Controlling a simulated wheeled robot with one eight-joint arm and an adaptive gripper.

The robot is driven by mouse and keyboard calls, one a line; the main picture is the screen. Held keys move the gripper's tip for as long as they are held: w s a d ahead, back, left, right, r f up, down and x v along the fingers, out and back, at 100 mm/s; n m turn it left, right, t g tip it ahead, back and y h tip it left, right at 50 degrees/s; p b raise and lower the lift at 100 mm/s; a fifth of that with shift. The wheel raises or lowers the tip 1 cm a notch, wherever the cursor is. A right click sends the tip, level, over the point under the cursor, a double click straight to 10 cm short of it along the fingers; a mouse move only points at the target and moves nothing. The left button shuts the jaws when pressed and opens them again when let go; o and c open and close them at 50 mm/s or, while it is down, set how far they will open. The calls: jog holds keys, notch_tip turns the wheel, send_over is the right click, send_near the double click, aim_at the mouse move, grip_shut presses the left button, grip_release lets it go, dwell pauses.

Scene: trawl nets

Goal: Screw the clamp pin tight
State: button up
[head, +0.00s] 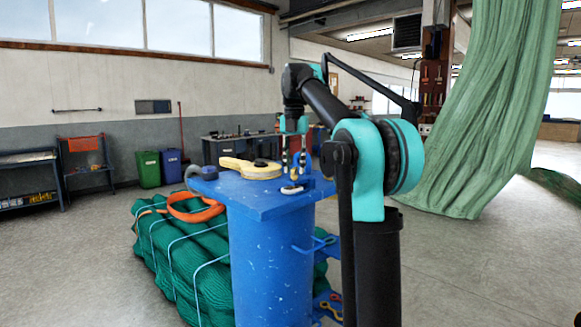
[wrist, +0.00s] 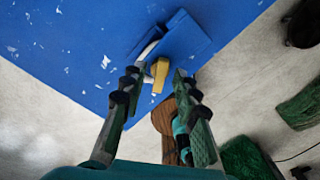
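The wrist view shows a small yellow piece (wrist: 160,74), seemingly the head of the clamp pin, beside a blue block (wrist: 182,42) and a grey-white part (wrist: 146,48) at the edge of the blue top plate (wrist: 60,35). My gripper (wrist: 158,80) is open, its two dark fingers on either side of the yellow piece with gaps visible. Depth between fingertips and piece is hard to judge. In the head view my gripper (head: 293,160) points down over the near right part of the plate, above a small white-and-dark fitting (head: 291,190). The pin's thread is hidden.
A green net (head: 490,110) hangs at right. Open floor lies either side.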

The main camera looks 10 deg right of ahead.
grip_shut()
jog(key=shift+m, duration=0.3)
dwell(0.3)
